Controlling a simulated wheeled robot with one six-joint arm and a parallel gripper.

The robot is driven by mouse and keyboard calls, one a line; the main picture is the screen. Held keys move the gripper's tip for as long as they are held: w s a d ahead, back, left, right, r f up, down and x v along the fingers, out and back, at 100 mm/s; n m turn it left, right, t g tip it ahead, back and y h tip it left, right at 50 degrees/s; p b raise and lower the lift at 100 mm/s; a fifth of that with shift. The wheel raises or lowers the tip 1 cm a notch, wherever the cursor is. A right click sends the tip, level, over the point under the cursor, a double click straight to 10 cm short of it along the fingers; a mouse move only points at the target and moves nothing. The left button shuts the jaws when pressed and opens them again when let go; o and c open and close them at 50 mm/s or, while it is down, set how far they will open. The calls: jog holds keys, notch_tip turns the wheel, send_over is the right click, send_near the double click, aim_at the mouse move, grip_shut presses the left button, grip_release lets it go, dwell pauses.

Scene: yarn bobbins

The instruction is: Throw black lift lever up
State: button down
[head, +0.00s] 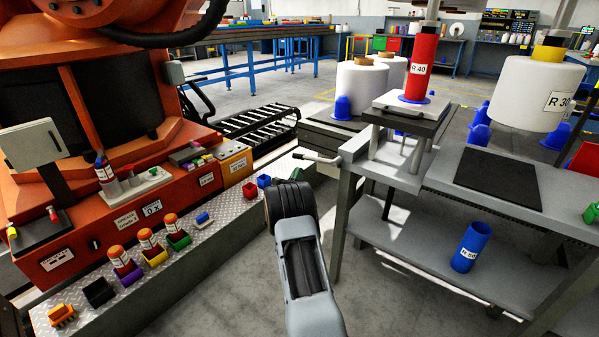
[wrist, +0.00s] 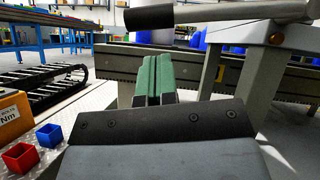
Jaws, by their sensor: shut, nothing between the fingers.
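The lift lever has a black grip (wrist: 149,16) and a metal rod (wrist: 240,10), lying roughly level across the top of the wrist view. The rod runs right to a grey bracket on the table's side. In the head view the lever (head: 318,158) sticks out left from the lift stand. My gripper (wrist: 157,80) has its green fingers shut and empty. The fingertips appear below the grip in the wrist view, with a visible gap between them. In the head view my wrist mostly hides the fingers.
The lift plate (head: 408,105) carries a red R 40 bobbin (head: 421,65). A grey table (head: 450,170) stands right of my gripper. An orange machine (head: 110,200) and a tread-plate ledge (head: 215,215) with small coloured boxes lie left. Floor between is clear.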

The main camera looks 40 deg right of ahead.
jog(key=w+p+v, duration=0.1)
jog(key=p+v, duration=0.2)
jog(key=v, duration=0.8)
jog(key=s+a+r+m+g+y+p, duration=0.1)
jog(key=s+r+m+g+y+p, duration=0.1)
jog(key=s+r+m+g+p, duration=0.5)
jog(key=s+a+r+m+g+y+p, duration=0.1)
jog(key=a+r+m+y+p, duration=0.3)
jog(key=r, duration=0.7)
jog(key=s+d+r+m+g+y+p, duration=0.1)
jog(key=s+r+m+g+p, duration=0.3)
jog(key=r+p, duration=0.45)
jog(key=s+a+r+m+t+y+p, duration=0.3)
jog(key=s+a+r+m+y+p, duration=0.2)
jog(key=a, duration=0.8)
jog(key=s+a+r+m+t+y+p, duration=0.4)
jog(key=a+r+y+p, duration=0.7)
jog(key=r, duration=0.5)
jog(key=shift+s+a+r+m+p, duration=0.25)
jog(key=shift+s+a+m+p, duration=0.35)
jog(key=shift+s+a+p, duration=0.45)
jog(key=shift+d, duration=0.3)
